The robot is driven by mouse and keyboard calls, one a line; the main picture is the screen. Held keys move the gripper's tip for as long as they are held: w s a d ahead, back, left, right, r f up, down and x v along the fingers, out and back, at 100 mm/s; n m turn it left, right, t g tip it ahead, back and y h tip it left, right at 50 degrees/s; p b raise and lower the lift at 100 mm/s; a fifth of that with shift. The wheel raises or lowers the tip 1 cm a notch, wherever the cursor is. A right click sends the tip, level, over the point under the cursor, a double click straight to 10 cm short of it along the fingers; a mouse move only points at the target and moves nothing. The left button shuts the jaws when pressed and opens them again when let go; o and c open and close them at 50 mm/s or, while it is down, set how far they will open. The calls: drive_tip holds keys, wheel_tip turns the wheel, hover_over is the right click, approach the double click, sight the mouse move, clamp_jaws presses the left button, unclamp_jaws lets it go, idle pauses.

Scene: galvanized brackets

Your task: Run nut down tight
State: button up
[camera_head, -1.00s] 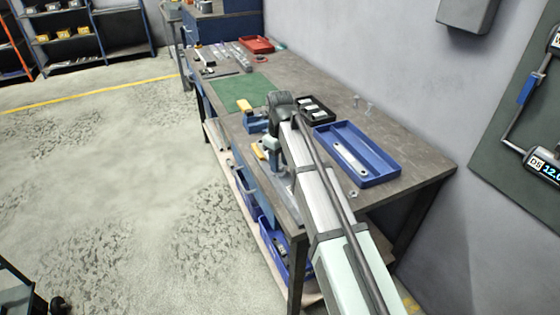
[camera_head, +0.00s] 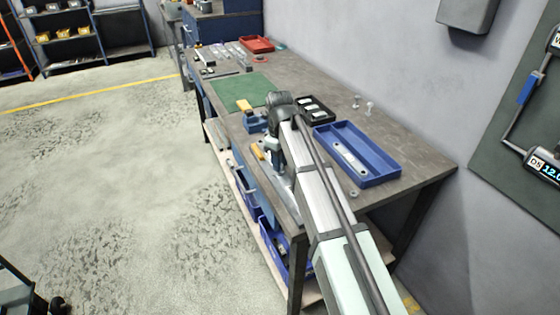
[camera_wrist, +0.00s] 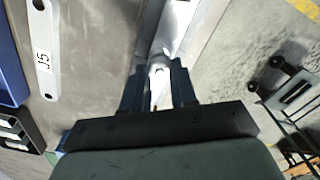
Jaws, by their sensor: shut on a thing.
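My gripper (camera_wrist: 161,80) points down at the near edge of the bench. Its two dark fingers are shut on a small bright metal piece, seemingly the nut (camera_wrist: 160,70). The piece sits over a long pale metal part, likely a bracket (camera_wrist: 176,28), that runs away from the fingers. The thread under the nut is hidden, and I cannot tell how far down the nut sits. In the head view my arm hides the fingertips and most of this part.
Bolts (camera_head: 369,107) stand near the wall. A loose nut (camera_head: 354,193) lies at the tray's front. A green mat (camera_head: 240,90) lies farther back.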

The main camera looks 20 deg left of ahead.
clamp_jaws()
drive_tip(key=m, duration=0.6)
drive_tip(key=shift+m, duration=0.3)
drive_tip(key=m, duration=0.6)
drive_tip(key=shift+m, duration=0.4)
drive_tip(key=m, duration=0.4)
drive_tip(key=shift+m, duration=0.4)
drive_tip(key=m, duration=0.5)
drive_tip(key=shift+f+m, duration=0.1)
drive_tip(key=shift+m, duration=0.3)
drive_tip(key=o, duration=0.7)
unclamp_jaws()
drive_tip(key=shift+o, duration=0.2)
drive_tip(key=shift+n, duration=0.3)
